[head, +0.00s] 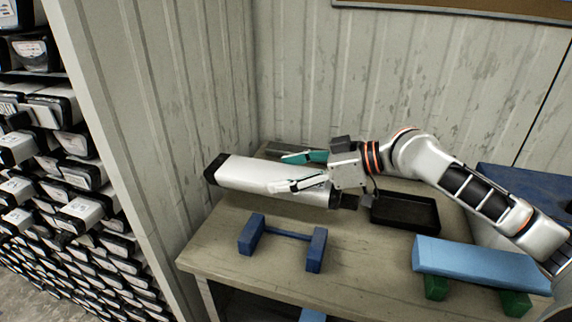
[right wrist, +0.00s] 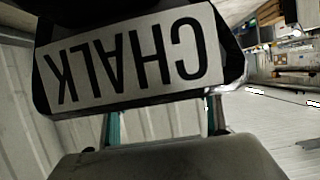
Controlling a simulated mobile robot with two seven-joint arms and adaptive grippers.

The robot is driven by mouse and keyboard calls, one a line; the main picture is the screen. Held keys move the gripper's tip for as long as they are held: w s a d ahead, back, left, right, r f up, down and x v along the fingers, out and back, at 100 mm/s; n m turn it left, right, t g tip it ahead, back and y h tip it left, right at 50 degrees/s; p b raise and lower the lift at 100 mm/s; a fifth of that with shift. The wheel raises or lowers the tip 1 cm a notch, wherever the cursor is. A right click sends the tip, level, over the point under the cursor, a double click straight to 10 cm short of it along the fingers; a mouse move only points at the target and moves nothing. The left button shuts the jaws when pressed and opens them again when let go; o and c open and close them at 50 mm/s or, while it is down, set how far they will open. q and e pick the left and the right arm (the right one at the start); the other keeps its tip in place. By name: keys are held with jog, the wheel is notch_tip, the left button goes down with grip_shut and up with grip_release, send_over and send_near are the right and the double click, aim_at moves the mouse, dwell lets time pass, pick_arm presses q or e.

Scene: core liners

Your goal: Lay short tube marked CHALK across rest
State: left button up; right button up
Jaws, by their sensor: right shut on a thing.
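The short tube marked CHALK (head: 255,177) is pale silver-white with black end caps. It lies roughly level in my right gripper (head: 288,171), behind the blue rest and seemingly a little above the bench. One finger is behind the tube and one is in front, near its right end. In the right wrist view the label CHALK (right wrist: 135,60) shows upside down on the end cap, close to the fingers. The blue rest (head: 288,234), two blocks joined by a bar, stands empty at the bench's front left. My left gripper is not in view.
The wooden bench (head: 215,253) has a black tray (head: 405,226) right of the blue rest. A light blue box-like piece (head: 480,262) lies across a green rest (head: 516,302) at the right. Racks of cored tubes (head: 85,208) stand left, beyond a corrugated wall (head: 120,90).

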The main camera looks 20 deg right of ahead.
notch_tip(320, 180, down, 13)
jog(key=shift+w+b, duration=0.15)
jog(key=shift+b, duration=0.25)
jog(key=shift+f, duration=0.3)
jog(key=o, duration=2)
jog(key=shift+f, duration=0.15)
jog(key=shift+o, duration=0.2)
jog(key=b+v, duration=0.2)
jog(key=v, duration=1)
jog(key=shift+r, duration=0.2)
